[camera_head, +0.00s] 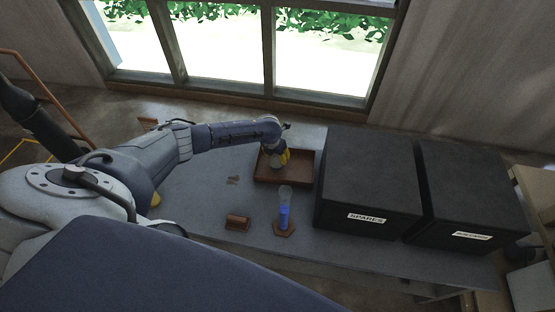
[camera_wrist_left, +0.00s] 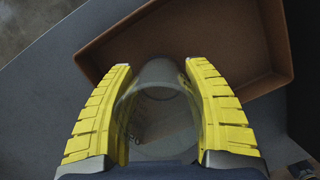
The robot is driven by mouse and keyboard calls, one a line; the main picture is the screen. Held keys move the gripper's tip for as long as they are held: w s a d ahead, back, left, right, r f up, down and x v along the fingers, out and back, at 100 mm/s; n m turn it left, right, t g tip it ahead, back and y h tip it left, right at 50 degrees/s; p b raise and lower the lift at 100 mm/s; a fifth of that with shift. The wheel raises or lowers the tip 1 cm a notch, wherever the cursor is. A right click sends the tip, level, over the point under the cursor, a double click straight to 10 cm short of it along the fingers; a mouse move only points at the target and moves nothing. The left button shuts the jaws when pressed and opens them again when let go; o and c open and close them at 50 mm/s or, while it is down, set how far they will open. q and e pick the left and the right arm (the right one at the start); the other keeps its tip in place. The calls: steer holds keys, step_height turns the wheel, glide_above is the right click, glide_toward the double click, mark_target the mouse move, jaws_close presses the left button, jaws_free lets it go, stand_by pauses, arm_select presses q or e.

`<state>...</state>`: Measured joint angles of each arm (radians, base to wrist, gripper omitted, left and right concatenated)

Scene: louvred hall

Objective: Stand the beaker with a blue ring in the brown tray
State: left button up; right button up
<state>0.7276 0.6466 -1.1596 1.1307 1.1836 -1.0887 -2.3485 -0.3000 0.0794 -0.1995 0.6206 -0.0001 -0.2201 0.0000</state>
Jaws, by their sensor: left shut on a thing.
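My left gripper (camera_head: 284,156) has its yellow fingers shut on a clear glass beaker (camera_wrist_left: 160,120), which stands out between both fingers in the left wrist view. No blue ring can be made out on it. In the head view the beaker (camera_head: 276,163) is at the brown tray (camera_head: 262,181), within its outline. The tray's rim (camera_wrist_left: 270,50) lies just past the fingertips in the wrist view. I cannot tell whether the beaker touches the tray floor. My right gripper is not in view.
A tall clear vessel with a blue lower part (camera_head: 284,215) stands on a brown hexagonal base (camera_head: 285,230) in front of the tray. A small brown block (camera_head: 237,222) lies left of it. Two black boxes (camera_head: 367,180) (camera_head: 465,195) stand on the right. The table left of the tray is mostly clear.

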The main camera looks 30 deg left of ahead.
arm_select(q)
steer(key=shift+f, duration=1.15)
steer(key=shift+f, duration=0.1)
steer(key=o, duration=1.2)
steer(key=shift+o, duration=0.2)
steer(key=v, duration=1.2)
